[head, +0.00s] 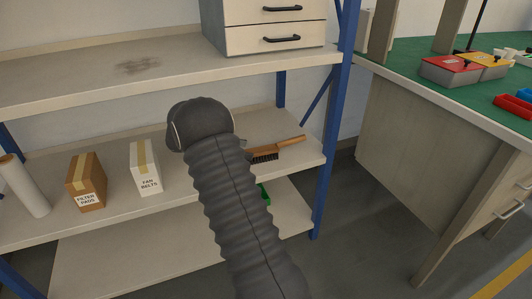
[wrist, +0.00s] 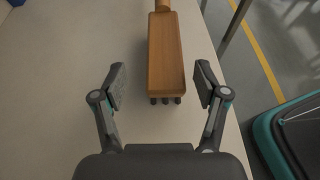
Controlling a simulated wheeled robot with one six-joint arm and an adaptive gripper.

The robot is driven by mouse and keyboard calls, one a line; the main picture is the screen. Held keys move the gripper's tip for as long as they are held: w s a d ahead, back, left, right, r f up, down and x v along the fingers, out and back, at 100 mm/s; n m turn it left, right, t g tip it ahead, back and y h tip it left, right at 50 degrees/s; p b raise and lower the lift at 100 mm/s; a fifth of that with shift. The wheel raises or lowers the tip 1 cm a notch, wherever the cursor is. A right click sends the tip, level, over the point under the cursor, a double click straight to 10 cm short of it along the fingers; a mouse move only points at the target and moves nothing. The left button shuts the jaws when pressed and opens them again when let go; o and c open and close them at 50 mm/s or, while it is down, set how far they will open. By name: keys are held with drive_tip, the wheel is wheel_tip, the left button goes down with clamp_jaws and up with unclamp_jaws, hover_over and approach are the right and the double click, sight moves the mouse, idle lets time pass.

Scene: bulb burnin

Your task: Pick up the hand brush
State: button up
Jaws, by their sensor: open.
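The hand brush (head: 275,150) lies on the middle shelf in the head view. It has a wooden handle pointing right and dark bristles facing down. In the wrist view, the brush's wooden block (wrist: 165,55) lies ahead, roughly centred between the finger pads, with a few dark bristle tufts at its near end. My gripper (wrist: 160,85) is open, one finger to each side of the brush's near end, and empty. In the head view my dark, sleeved arm hides the gripper and part of the brush.
The same shelf (head: 112,200) holds a brown filter pads box (head: 87,182), a white fan belts box (head: 146,167) and a white roll (head: 24,187). A blue post (head: 331,120) stands right of the brush. A drawer unit (head: 270,25) sits above. A green-topped bench (head: 410,65) stands at right.

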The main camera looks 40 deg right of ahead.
sight(253, 151)
drive_tip(key=x, duration=0.4)
drive_tip(key=shift+s, duration=0.3)
drive_tip(key=shift+s+d+f, duration=0.1)
drive_tip(key=shift+d+f, duration=0.05)
drive_tip(key=shift+d, duration=0.3)
drive_tip(key=c, duration=1.3)
